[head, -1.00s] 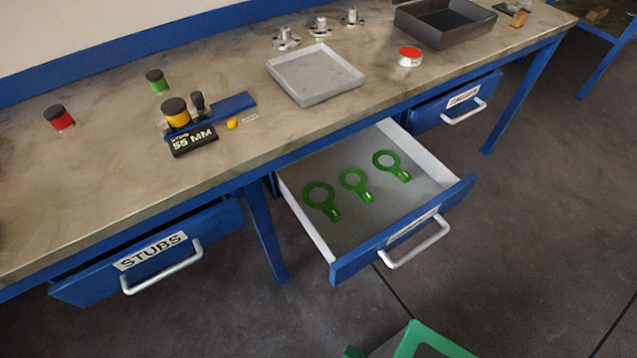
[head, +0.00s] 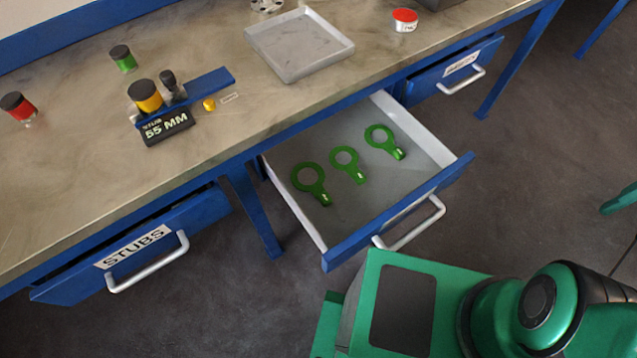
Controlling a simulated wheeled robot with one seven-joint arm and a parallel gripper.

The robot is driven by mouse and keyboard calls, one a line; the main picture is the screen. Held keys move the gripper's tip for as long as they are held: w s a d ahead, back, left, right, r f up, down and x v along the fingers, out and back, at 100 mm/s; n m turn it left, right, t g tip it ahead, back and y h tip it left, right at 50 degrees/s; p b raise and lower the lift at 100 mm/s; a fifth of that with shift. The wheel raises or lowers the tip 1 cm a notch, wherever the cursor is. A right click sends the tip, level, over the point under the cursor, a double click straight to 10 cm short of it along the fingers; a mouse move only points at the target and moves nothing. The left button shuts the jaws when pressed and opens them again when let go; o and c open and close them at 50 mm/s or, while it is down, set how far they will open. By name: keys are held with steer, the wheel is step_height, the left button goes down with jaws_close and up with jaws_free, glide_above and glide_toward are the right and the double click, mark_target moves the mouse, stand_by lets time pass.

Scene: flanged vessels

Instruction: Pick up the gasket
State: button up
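Three green ring gaskets with tabs lie flat in the open middle drawer (head: 355,210). The left gasket (head: 321,190) looks the largest, the middle gasket (head: 357,174) looks smaller, and the right gasket (head: 397,152) lies nearest the drawer's right wall. I cannot tell from the picture which one the task means. Small light marks show on the tabs, too small to read. None of the gaskets is held. My gripper does not show clearly. Green parts of my own body fill the lower right, apart from the drawer.
A "55 MM" sign (head: 166,127) stands by a blue holder with a yellow, black-capped stub (head: 146,97). A grey tray (head: 300,75) and a red-lidded tin (head: 404,20) are on the bench. The STUBS drawer (head: 130,258) is slightly open at left.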

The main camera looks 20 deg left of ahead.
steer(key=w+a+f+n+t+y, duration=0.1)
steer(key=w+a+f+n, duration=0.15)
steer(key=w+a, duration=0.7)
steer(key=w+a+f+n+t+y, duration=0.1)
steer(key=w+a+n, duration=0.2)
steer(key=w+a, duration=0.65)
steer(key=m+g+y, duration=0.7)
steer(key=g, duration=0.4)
glide_toward(327, 196)
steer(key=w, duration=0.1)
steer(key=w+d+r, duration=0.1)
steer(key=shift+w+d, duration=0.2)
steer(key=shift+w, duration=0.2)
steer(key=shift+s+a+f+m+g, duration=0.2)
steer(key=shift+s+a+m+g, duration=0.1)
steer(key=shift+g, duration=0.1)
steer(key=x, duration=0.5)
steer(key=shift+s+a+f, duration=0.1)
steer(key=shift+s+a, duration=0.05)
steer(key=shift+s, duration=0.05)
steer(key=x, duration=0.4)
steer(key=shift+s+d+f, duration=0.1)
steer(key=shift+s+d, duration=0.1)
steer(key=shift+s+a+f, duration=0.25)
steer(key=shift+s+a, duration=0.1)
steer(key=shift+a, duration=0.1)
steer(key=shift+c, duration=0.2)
